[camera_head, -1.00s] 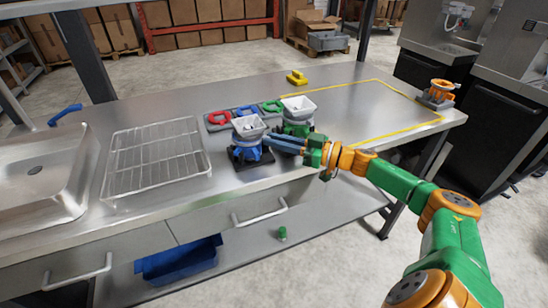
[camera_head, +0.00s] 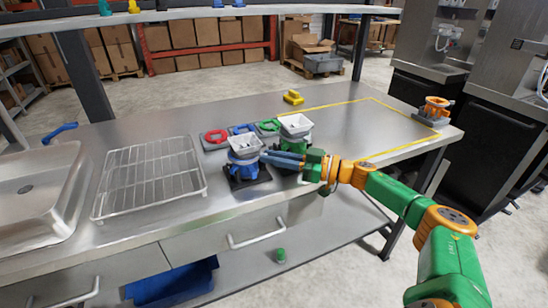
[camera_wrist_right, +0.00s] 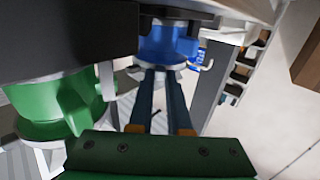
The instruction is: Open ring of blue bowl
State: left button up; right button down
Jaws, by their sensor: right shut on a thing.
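The blue dispenser (camera_head: 246,172) stands on a dark base on the steel table, with a white square bowl (camera_head: 245,147) on top. My right gripper (camera_head: 268,157) reaches in from the right, its fingers at the side of the blue body. In the right wrist view the two fingers (camera_wrist_right: 160,80) run up to the blue part (camera_wrist_right: 165,45) and are shut on it; the exact contact is partly hidden. The blue ring on the dispenser cannot be told apart clearly from its body. My left gripper is not in view.
A green dispenser (camera_head: 296,145) with a white bowl stands close behind my right gripper and fills the left of the wrist view. A wire grid (camera_head: 150,180) lies to the left.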

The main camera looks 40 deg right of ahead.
dwell(0.6)
jog(key=c, duration=0.8)
grip_release()
jog(key=shift+c, duration=0.2)
jog(key=shift+v, duration=3.5)
